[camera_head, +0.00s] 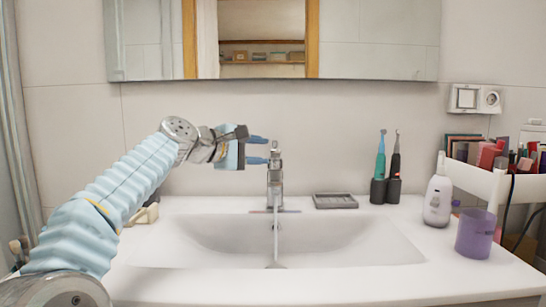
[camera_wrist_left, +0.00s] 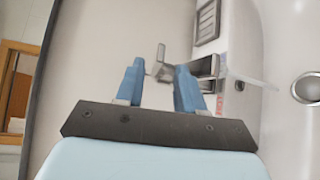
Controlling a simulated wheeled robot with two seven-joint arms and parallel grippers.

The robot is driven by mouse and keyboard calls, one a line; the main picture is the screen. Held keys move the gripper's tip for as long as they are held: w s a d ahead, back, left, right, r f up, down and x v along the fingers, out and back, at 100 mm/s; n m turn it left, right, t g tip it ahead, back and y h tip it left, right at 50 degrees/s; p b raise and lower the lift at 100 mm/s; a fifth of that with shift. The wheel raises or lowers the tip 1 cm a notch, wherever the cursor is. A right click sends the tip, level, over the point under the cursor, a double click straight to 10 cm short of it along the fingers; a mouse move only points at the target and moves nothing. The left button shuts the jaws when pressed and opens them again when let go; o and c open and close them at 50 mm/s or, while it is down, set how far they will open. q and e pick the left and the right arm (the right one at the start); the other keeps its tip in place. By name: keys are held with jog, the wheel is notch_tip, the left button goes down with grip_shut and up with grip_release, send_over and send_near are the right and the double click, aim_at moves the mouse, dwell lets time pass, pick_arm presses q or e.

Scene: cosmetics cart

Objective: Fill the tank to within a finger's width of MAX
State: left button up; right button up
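The chrome faucet (camera_head: 275,180) stands behind the white sink (camera_head: 340,245). A thin stream of water (camera_head: 276,240) runs from its spout toward the drain; it also shows as a pale streak in the left wrist view (camera_wrist_left: 252,80). My left gripper (camera_head: 264,150) is open beside the top of the faucet. In the left wrist view, the faucet lever (camera_wrist_left: 160,62) shows between its parted blue fingers; I cannot tell whether they touch it. A translucent purple cup (camera_head: 476,234) stands on the right of the counter, apparently empty. No MAX mark is readable. My right gripper is out of view.
A white bottle-shaped device (camera_head: 437,200) stands behind the cup. A grey soap dish (camera_head: 335,201) and two electric toothbrushes in dark stands (camera_head: 385,190) are behind the basin. A white cart (camera_head: 480,182) with cosmetics is at right. The basin is clear.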

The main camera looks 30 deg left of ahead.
pick_arm(q)
jog(key=v, duration=0.7)
jog(key=shift+s+b, duration=0.25)
jog(key=shift+b, duration=0.05)
